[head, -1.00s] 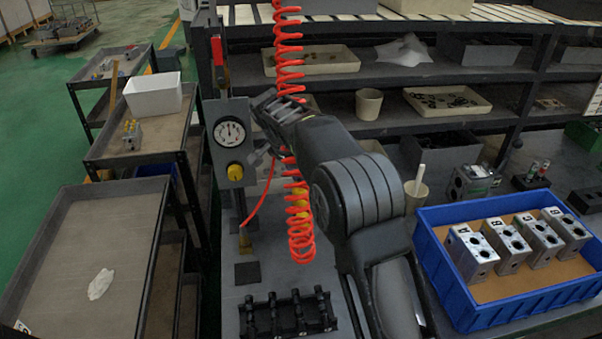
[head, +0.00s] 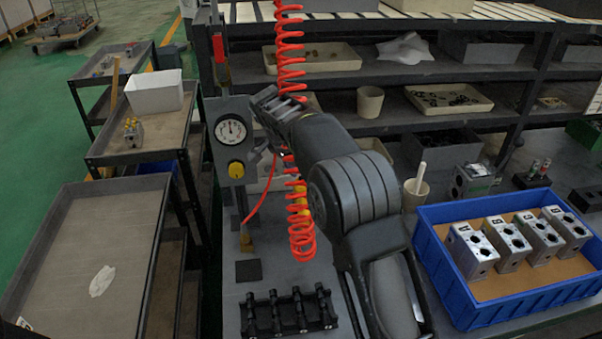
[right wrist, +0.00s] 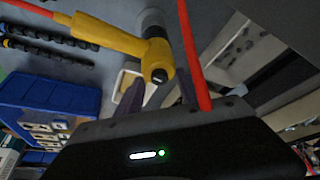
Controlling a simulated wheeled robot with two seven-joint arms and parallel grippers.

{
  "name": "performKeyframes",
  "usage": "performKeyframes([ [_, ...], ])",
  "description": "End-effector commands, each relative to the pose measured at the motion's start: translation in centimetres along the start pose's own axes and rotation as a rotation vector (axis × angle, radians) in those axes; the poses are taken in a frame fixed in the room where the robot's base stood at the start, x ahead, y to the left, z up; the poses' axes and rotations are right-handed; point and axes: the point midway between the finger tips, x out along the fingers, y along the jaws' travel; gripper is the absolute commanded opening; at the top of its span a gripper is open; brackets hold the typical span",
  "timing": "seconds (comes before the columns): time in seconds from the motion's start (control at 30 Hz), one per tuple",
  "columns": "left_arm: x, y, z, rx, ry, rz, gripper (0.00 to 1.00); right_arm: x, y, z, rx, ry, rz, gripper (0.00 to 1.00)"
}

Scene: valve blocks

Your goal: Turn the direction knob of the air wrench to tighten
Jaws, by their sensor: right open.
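The yellow air wrench (right wrist: 115,38) shows in the right wrist view, with a grey cylindrical part at its top and a red hose at its left. Its near end carries a small dark round piece (right wrist: 159,75), which may be the direction knob; its setting cannot be read. My right gripper (right wrist: 160,92) is open, its two fingers spread below and around that end, with no clear contact. In the head view my right gripper (head: 268,152) is beside the gauge panel, and my arm hides most of the wrench. My left gripper is not in view.
A red coiled hose (head: 301,225) hangs close to my right arm. A gauge panel (head: 231,140) with a yellow knob stands at its left. A black rack (head: 290,315) lies on the bench, and a blue crate (head: 470,312) with several metal valve blocks is at right.

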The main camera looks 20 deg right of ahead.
Motion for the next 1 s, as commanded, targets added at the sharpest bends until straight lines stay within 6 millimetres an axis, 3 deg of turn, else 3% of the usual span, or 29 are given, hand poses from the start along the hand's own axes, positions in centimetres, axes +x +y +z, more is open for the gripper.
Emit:
performKeyframes([
  [0.27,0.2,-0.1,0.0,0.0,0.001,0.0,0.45,-1.0,-0.1,0.0,0.0,0.001,-0.002,0.45],
  [0.7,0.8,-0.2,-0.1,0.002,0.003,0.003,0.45,-7.3,-0.1,0.0,0.0,0.0,-0.001,0.45],
  [1.0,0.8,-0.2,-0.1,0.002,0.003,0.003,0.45,-7.8,0.0,0.0,0.0,0.0,0.0,0.45],
])
